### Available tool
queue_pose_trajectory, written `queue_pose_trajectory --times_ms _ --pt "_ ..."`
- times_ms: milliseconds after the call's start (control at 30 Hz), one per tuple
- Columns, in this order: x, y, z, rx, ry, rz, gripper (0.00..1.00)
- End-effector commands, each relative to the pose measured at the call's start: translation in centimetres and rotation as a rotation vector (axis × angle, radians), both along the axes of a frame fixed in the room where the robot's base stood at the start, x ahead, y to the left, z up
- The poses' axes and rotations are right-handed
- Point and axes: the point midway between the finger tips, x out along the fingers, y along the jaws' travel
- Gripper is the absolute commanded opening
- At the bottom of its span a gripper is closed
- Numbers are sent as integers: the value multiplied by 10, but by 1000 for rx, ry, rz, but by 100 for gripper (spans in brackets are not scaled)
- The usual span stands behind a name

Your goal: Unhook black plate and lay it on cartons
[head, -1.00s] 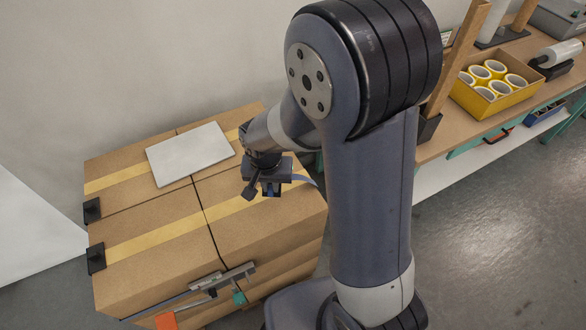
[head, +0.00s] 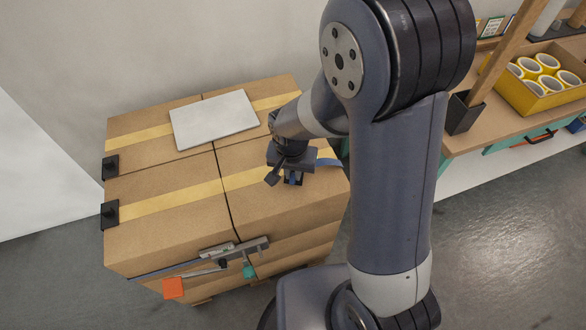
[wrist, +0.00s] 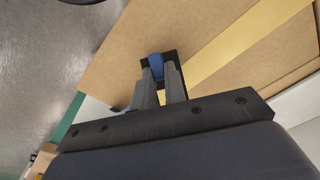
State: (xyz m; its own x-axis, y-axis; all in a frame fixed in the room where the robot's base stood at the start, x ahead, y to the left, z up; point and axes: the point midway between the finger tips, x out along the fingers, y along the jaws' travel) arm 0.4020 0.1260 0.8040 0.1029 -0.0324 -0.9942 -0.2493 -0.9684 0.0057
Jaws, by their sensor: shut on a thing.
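My gripper (head: 283,177) is over the right part of the carton stack (head: 170,195). In the wrist view its fingers (wrist: 160,75) are closed together on a blue piece (wrist: 155,67) at a small black plate (wrist: 172,58). The plate shows against the brown carton top; whether it touches the carton is not clear. In the head view the plate cannot be told apart from the dark gripper. A blue strip (head: 328,162) shows just right of the gripper. The cartons stand close together, with yellow tape across their tops.
A pale flat panel (head: 214,119) lies on the back cartons. Two black pieces (head: 111,167) (head: 110,213) sit on the left carton edge. A grey tool with an orange end (head: 173,288) is at the front edge. A workbench (head: 480,118) with a yellow box (head: 540,85) stands right.

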Motion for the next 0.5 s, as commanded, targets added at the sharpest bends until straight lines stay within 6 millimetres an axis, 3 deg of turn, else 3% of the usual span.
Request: queue_pose_trajectory --times_ms 400,433,500 --pt "0 0 -8 1 -1 0 0" --pt "0 0 -8 1 -1 0 14" --pt "0 0 -8 1 -1 0 19"
